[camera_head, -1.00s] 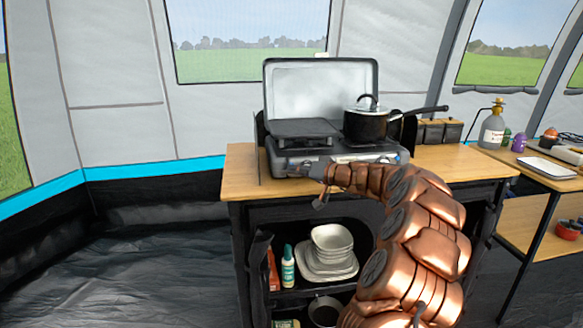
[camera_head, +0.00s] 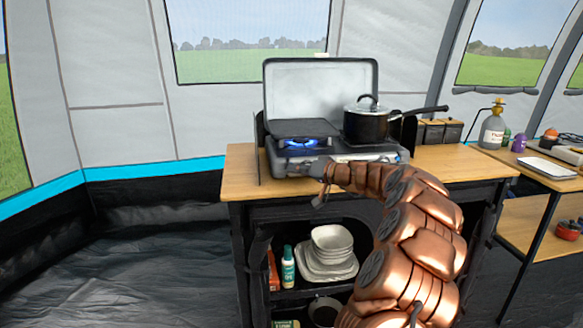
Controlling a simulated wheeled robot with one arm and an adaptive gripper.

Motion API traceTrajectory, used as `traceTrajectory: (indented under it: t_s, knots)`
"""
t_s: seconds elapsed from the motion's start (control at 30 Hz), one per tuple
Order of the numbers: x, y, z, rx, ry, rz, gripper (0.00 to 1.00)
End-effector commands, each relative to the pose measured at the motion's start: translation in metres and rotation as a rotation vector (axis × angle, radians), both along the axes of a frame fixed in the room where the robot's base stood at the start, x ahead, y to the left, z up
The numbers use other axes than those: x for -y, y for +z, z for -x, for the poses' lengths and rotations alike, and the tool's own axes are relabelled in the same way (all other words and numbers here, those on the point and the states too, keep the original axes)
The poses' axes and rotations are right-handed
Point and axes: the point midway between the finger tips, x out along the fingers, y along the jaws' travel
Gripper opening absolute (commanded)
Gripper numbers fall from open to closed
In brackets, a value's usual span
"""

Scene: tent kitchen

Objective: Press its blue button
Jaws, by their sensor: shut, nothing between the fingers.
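A grey two-burner camping stove (camera_head: 330,150) with its lid up stands on the wooden cabinet top. A blue flame (camera_head: 300,143) burns at its left burner, under a dark flat plate (camera_head: 301,128). A black pot with a glass lid (camera_head: 366,122) sits on the right burner. My gripper (camera_head: 296,170) is shut and empty at the left part of the stove's front panel. It is at or very near the panel; contact cannot be told.
The wooden cabinet top (camera_head: 450,160) has free room right of the stove. A side table at right holds a bottle (camera_head: 493,128) and a white tray (camera_head: 547,168). Dishes (camera_head: 328,254) fill the shelf below. The floor at left is clear.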

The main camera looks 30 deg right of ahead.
Motion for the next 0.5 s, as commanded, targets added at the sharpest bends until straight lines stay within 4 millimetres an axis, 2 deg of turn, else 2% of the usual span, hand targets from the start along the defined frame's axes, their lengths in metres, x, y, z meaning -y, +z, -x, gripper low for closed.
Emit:
traceTrajectory:
  t_s: [0.5]
  knots:
    - [-0.006,-0.001,0.015,0.001,-0.001,0.0,0.0]
